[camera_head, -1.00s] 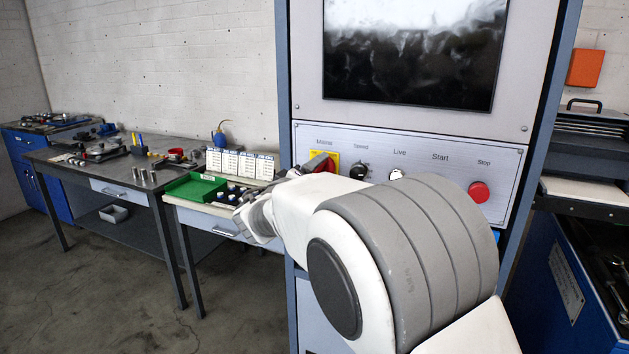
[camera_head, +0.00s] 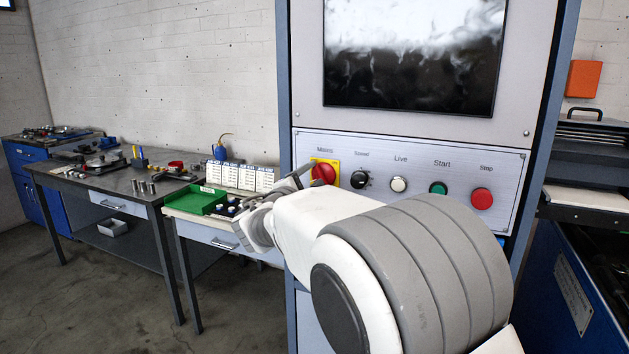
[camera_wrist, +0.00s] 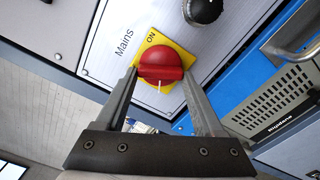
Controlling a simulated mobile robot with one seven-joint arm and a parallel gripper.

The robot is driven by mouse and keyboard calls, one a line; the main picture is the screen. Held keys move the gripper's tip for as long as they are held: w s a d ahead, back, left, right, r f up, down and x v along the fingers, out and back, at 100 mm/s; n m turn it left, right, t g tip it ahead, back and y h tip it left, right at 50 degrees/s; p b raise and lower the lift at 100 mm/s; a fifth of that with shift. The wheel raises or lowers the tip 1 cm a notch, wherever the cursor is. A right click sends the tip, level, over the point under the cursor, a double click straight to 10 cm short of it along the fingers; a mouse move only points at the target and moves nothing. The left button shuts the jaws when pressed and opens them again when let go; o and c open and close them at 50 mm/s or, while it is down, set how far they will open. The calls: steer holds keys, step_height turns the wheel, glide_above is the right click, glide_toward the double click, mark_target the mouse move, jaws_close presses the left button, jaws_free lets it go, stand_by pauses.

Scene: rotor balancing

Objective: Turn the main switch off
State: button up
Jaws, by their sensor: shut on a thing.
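The main switch (camera_head: 323,173) is a round red knob with a raised grip bar on a yellow plate, labelled Mains, at the left end of the control panel. In the wrist view the red knob (camera_wrist: 162,61) sits between my two fingers, with a white mark on its side nearest me. The word ON shows on the yellow plate (camera_wrist: 150,39) beyond it. My gripper (camera_wrist: 160,76) is shut on the knob's grip bar, one finger at each side. In the head view my gripper (camera_head: 307,176) reaches the switch from the lower left, its fingertips partly hidden.
To the right on the panel are a black speed knob (camera_head: 358,179), a white Live button (camera_head: 398,184), a green Start button (camera_head: 438,188) and a red Stop button (camera_head: 481,198). A dark screen (camera_head: 412,60) is above. A bench with a green tray (camera_head: 196,199) stands left.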

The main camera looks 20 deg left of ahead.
steer(key=shift+d+n+p, duration=0.1)
steer(key=shift+n+p, duration=0.35)
steer(key=shift+n, duration=1.25)
steer(key=shift+f, duration=0.1)
steer(key=o, duration=1.4)
steer(key=s, duration=0.5)
steer(key=s+a, duration=0.1)
steer(key=s, duration=1.1)
steer(key=shift+s+a, duration=0.2)
steer(key=shift+s, duration=0.05)
